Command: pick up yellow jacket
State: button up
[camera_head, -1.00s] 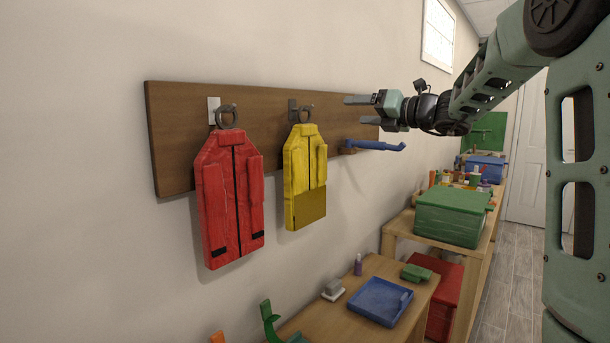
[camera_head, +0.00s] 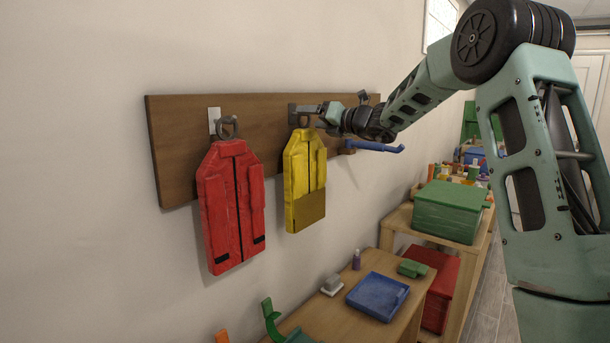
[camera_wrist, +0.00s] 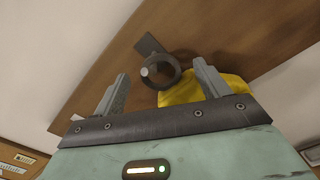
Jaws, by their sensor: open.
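The yellow jacket (camera_head: 304,178) hangs upright from a dark hook on the wooden wall board, right of the red jacket. Its top also shows in the wrist view (camera_wrist: 205,91), behind my gripper. My gripper (camera_head: 308,113) is at the yellow jacket's top, by the hook. In the wrist view, the two fingers of my gripper (camera_wrist: 158,85) are spread apart, with the ring-shaped hook (camera_wrist: 160,71) between and beyond them. Nothing is held. The head view partly hides the hook behind my gripper, and I cannot tell whether the fingers touch it.
A red jacket (camera_head: 232,205) hangs close on the left. A blue hook (camera_head: 374,146) sticks out right of the yellow jacket. The wooden board (camera_head: 180,150) is fixed to the wall. Below are a table with a blue tray (camera_head: 378,297) and a green box (camera_head: 449,211) on a bench.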

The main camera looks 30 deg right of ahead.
jog(key=shift+x, duration=1)
jog(key=c, duration=1.5)
jog(key=shift+r, duration=0.1)
grip_shut()
jog(key=shift+r, duration=0.15)
